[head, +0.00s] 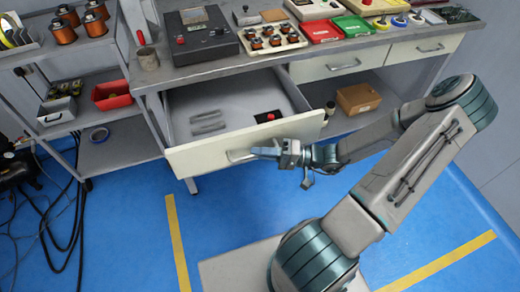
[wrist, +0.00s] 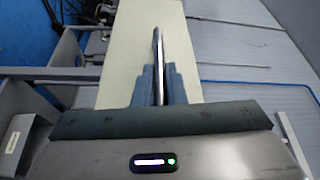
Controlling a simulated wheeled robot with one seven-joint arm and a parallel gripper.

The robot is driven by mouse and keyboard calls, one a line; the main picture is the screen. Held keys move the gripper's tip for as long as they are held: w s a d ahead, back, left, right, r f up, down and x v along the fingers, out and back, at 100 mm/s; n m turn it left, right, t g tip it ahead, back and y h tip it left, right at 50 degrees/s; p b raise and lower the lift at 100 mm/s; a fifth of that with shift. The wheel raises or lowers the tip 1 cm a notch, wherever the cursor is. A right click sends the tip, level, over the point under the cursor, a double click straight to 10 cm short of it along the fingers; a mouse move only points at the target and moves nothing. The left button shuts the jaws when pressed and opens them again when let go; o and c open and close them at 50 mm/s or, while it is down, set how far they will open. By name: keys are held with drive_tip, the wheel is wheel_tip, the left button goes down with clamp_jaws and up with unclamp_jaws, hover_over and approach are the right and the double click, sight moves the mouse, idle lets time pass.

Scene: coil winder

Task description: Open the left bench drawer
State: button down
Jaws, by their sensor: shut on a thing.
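The left bench drawer (head: 210,154) is pulled out from under the bench, and its inside shows in the head view. Its cream front also shows in the wrist view (wrist: 118,60). My gripper (head: 262,152) is at the drawer's front and shut on the drawer handle (head: 238,156). In the wrist view my fingers (wrist: 158,85) close on the thin metal handle bar (wrist: 157,45). Inside the drawer lie several grey pieces (head: 207,122) and a black item with a red spot (head: 268,116).
The bench top (head: 170,75) carries a dark control box (head: 200,35) and trays of parts. The other drawer (head: 425,48) at right is shut. A cardboard box (head: 358,98) sits on the lower shelf. A shelf cart (head: 115,150) stands close at left. Blue floor in front is clear.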

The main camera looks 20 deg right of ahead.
drive_tip(key=c, duration=1.5)
unclamp_jaws()
drive_tip(key=shift+d, duration=0.1)
drive_tip(key=v, duration=1.3)
drive_tip(key=shift+s+d, duration=0.2)
drive_tip(key=shift+d, duration=0.15)
drive_tip(key=shift+a, duration=0.1)
